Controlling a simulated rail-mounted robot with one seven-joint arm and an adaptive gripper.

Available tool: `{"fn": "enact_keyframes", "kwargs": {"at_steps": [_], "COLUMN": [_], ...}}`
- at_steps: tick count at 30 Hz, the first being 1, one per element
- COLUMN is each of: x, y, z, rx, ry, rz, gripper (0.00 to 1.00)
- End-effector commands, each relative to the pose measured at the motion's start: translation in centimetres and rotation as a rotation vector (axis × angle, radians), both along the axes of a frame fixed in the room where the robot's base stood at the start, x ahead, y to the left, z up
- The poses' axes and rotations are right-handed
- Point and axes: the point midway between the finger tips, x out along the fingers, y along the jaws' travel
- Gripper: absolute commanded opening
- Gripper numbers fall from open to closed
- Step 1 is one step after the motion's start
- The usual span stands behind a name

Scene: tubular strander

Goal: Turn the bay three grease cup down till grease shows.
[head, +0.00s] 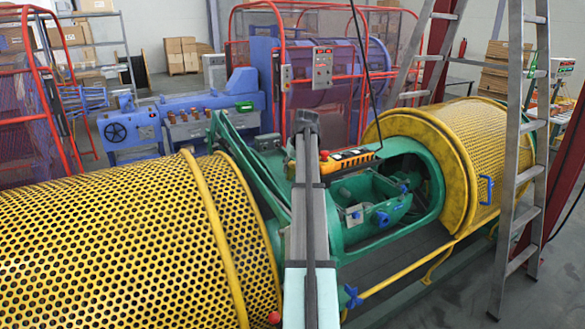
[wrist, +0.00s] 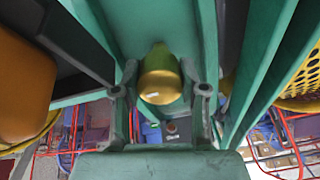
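A brass-coloured grease cup (wrist: 160,78) hangs under a green machine member (wrist: 150,20) in the middle of the wrist view. My gripper (wrist: 164,100) has its two fingers apart, one on each side of the cup, with a narrow gap showing on both sides. It does not appear to be clamped on the cup. No grease is visible around the cup. In the head view my arm reaches up the middle to the green strander frame (head: 365,225); my gripper and the cup cannot be made out there. I see no bay number.
Green beams flank the cup closely in the wrist view. Yellow perforated guards (head: 120,240) stand to the left and right (head: 450,150). A stepladder (head: 520,150) stands at the right.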

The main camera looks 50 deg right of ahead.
Motion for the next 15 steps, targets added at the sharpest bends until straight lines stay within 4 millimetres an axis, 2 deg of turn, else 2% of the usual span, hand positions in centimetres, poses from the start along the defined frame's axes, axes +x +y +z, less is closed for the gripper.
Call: {"fn": "enact_keyframes", "kwargs": {"at_steps": [8, 15], "x": [0.0, 0.01], "y": [0.01, 0.02], "z": [-0.06, -0.1], "rx": [0.01, 0.051], "ry": [-0.004, -0.022], "rz": [-0.022, -0.123], "gripper": [0.07, 0.07]}}
